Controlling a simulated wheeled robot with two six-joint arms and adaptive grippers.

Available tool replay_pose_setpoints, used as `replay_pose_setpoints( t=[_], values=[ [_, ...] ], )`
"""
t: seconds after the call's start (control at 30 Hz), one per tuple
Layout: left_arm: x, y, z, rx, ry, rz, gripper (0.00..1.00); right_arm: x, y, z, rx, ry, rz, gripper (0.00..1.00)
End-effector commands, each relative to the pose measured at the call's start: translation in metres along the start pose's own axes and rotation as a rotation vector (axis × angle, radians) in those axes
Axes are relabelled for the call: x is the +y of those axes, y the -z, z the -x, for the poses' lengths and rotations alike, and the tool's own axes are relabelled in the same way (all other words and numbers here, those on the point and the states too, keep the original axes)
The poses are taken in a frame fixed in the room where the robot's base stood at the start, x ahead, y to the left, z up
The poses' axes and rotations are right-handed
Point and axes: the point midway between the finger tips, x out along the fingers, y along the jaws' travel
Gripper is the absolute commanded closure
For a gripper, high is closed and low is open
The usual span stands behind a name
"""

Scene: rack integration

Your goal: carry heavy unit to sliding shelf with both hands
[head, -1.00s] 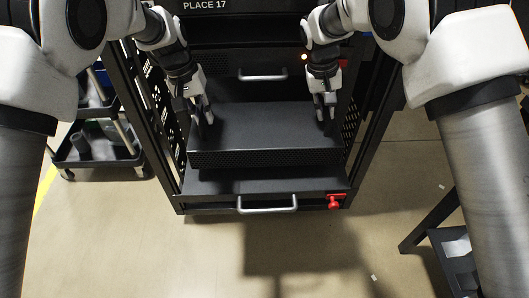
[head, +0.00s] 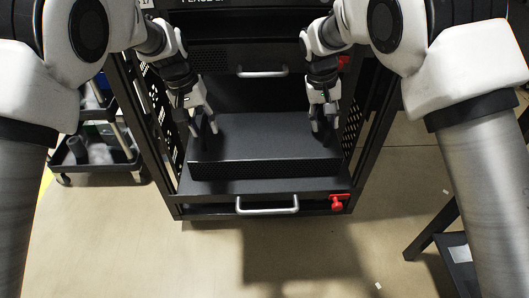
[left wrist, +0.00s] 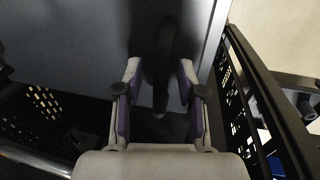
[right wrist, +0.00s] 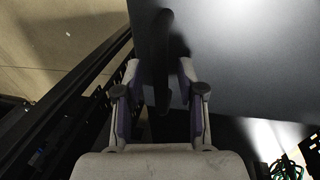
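The heavy unit (head: 265,138), a flat dark box with a perforated front, sits low in the rack and appears to rest on the sliding shelf (head: 265,186). The shelf is pulled out, with a silver handle and a red latch (head: 338,202). My left gripper (head: 204,130) is at the unit's left side and my right gripper (head: 323,128) at its right side. In the left wrist view the fingers (left wrist: 160,80) are apart around a dark handle (left wrist: 165,50), with gaps beside it. The right wrist view shows the same: fingers (right wrist: 161,82) apart around a dark handle (right wrist: 163,45).
The rack's perforated side walls (head: 163,115) stand close outside both grippers. A closed drawer with a silver handle (head: 263,72) is above. A cart (head: 100,165) stands at the left, and a dark stand (head: 435,235) at the lower right.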

Motion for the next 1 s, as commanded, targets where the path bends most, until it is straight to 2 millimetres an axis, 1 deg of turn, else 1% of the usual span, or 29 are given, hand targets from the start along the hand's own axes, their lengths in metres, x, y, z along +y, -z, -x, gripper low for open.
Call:
replay_pose_setpoints(
  t=[0.13, 0.23, 0.27, 0.5, 0.6, 0.7, 0.77, 0.83, 0.97, 1.0],
  values=[
    [0.0, 0.0, 0.005, 0.001, 0.0, 0.0, 0.61, 0.0, 0.0, 0.0, 0.0, 0.0, 0.0, 0.61],
    [0.0, 0.001, 0.02, 0.004, -0.001, 0.0, 0.61, 0.0, 0.0, 0.0, 0.0, 0.0, 0.0, 0.61],
    [0.0, 0.001, 0.026, 0.004, -0.002, 0.0, 0.61, 0.0, 0.0, 0.0, 0.0, 0.0, 0.0, 0.61],
    [0.0, 0.0, 0.087, 0.004, -0.001, -0.001, 0.61, 0.0, 0.0, 0.0, 0.0, 0.0, 0.0, 0.61],
    [0.0, 0.0, 0.106, 0.004, -0.001, 0.0, 0.61, 0.0, 0.0, 0.0, 0.0, 0.0, 0.0, 0.61],
    [0.0, 0.0, 0.117, 0.002, 0.0, 0.0, 0.61, 0.0, 0.0, 0.0, 0.0, 0.0, 0.0, 0.61],
    [0.0, 0.0, 0.12, 0.001, 0.0, 0.0, 0.61, 0.0, 0.0, 0.002, 0.001, 0.0, 0.0, 0.61],
    [0.0, -0.001, 0.121, 0.0, 0.0, 0.0, 0.61, 0.0, 0.001, 0.009, 0.002, 0.0, 0.0, 0.61],
    [0.0, -0.001, 0.121, 0.0, 0.0, 0.0, 0.61, 0.0, 0.001, 0.035, 0.005, 0.0, -0.001, 0.61],
    [0.0, -0.001, 0.121, 0.0, 0.0, 0.0, 0.61, 0.0, 0.001, 0.046, 0.005, 0.0, -0.001, 0.61]
  ],
)
